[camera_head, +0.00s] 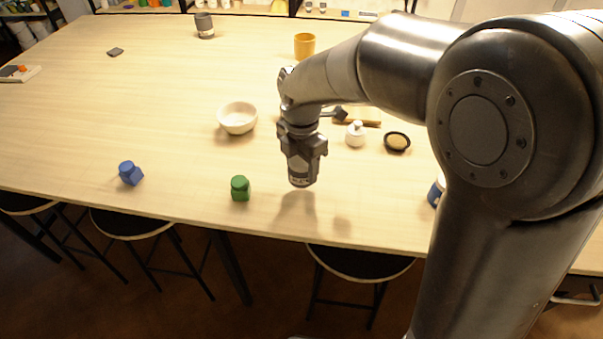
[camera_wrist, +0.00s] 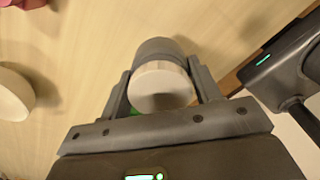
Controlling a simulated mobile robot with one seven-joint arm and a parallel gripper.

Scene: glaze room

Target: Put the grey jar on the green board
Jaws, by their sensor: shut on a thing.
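My gripper (camera_head: 301,165) is above the near middle of the table, pointing down, with a shadow on the wood below it. In the wrist view my gripper (camera_wrist: 162,92) is shut on the grey jar (camera_wrist: 158,48), whose pale round end faces the camera. The jar also shows in the head view (camera_head: 301,180), clear of the table. I cannot make out a green board in either view. A small green patch (camera_wrist: 136,112) shows beside the jar in the wrist view; I cannot tell what it belongs to.
A green jar (camera_head: 240,188) and a blue jar (camera_head: 130,173) stand near the front edge. A white bowl (camera_head: 238,118), white pot (camera_head: 355,134), dark dish (camera_head: 397,142), yellow cup (camera_head: 304,45) and another grey container (camera_head: 204,25) stand around. The left middle is clear.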

